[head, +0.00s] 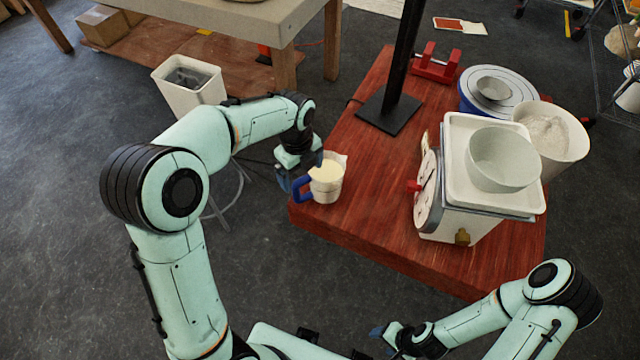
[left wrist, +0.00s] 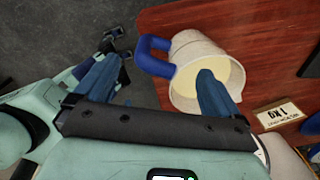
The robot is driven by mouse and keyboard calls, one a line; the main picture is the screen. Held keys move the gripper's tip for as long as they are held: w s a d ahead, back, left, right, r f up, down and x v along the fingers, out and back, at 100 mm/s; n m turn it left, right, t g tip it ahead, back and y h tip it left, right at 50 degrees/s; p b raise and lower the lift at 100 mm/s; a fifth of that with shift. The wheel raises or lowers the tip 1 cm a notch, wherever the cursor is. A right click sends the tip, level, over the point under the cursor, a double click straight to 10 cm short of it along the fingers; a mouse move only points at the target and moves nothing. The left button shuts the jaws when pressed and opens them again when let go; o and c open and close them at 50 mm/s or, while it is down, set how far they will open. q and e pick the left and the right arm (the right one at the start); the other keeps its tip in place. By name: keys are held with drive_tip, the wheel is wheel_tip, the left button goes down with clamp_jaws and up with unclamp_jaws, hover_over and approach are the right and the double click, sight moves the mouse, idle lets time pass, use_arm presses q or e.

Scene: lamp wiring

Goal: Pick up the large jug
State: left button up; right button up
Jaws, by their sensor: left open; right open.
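The large jug (head: 328,182) is white with a blue handle and pale cream contents. It stands upright near the left edge of the red wooden table (head: 375,215). My left gripper (head: 291,184) is open at the jug's handle side. In the left wrist view, the jug (left wrist: 196,62) has its handle between the two open fingers of my left gripper (left wrist: 156,70). One finger overlaps the jug's mouth; I cannot tell whether it is inside or above it. My right gripper (head: 368,342) is open and empty, low in the head view, away from the jug.
A weighing scale (head: 462,215) with a white tray and grey-green bowl (head: 503,160) stands right of the jug. Behind are a white bucket (head: 552,140), a blue-rimmed container (head: 497,90) and a black post (head: 392,110). Table between jug and scale is clear.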

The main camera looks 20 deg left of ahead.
use_arm(q)
drive_tip(key=shift+w+f, duration=0.1)
drive_tip(key=shift+f, duration=0.55)
drive_tip(key=f, duration=0.5)
drive_tip(key=shift+s+d, duration=0.1)
drive_tip(key=shift+s, duration=0.1)
drive_tip(key=shift+r, duration=0.1)
drive_tip(key=c, duration=1.7)
drive_tip(key=shift+r, duration=0.1)
clamp_jaws()
drive_tip(key=shift+w, duration=0.1)
